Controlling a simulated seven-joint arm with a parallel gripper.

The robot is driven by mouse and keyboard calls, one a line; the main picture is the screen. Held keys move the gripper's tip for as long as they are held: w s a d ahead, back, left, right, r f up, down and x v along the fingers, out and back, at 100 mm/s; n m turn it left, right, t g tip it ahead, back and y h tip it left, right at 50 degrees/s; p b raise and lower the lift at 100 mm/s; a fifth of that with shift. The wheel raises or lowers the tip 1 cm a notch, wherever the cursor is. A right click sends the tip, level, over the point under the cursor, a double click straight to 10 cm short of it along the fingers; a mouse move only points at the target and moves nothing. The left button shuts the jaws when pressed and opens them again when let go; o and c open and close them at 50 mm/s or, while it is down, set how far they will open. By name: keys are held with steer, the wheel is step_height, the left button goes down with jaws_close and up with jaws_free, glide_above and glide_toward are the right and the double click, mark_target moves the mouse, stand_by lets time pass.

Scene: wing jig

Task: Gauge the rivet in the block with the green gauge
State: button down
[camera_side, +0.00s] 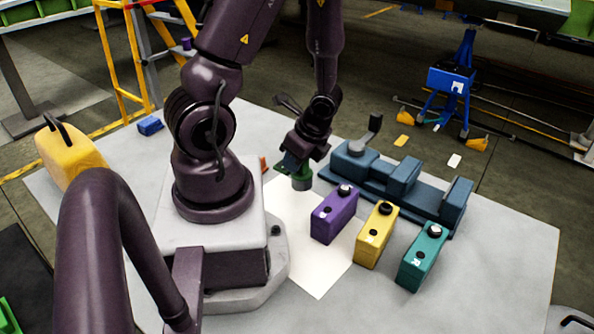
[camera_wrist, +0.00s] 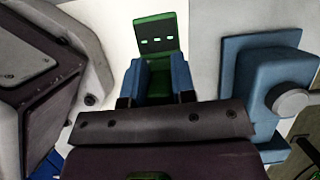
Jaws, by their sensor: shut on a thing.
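My gripper (camera_side: 295,163) is shut on the green gauge, above the white sheet (camera_side: 308,262) and left of the purple block. In the wrist view the green gauge (camera_wrist: 155,37) is a flat plate with several small slots, sticking out beyond the two blue fingers. The gauge is apart from these three blocks.
A long blue-grey clamp fixture (camera_side: 403,184) with a lever lies behind the blocks; part of it shows at the right of the wrist view (camera_wrist: 262,80). A yellow case (camera_side: 70,157) and a small blue box (camera_side: 150,126) are at the left. The table's front right is clear.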

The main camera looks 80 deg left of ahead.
step_height(320, 180, up, 4)
steer(key=shift+f, duration=0.1)
steer(key=shift+w+d+r, duration=0.1)
steer(key=shift+w+r, duration=0.05)
steer(key=shift+r, duration=0.45)
steer(key=w+d+r+m+t+y, duration=0.1)
steer(key=w+d+r+m+t, duration=0.35)
steer(key=w+d+m, duration=0.85)
steer(key=shift+w+a+f+n+g, duration=0.15)
steer(key=shift+w+f+n, duration=0.3)
steer(key=shift+f, duration=0.25)
steer(key=shift+w+a+f+n+g, duration=0.15)
steer(key=shift+w+f+n, duration=0.2)
steer(key=shift+f+n, duration=0.25)
steer(key=shift+w+a+f+n+g, duration=0.15)
steer(key=shift+w+f+n, duration=0.25)
steer(key=shift+f, duration=0.35)
steer(key=shift+d+f, duration=0.1)
steer(key=shift+f, duration=0.05)
steer(key=shift+f, duration=1.25)
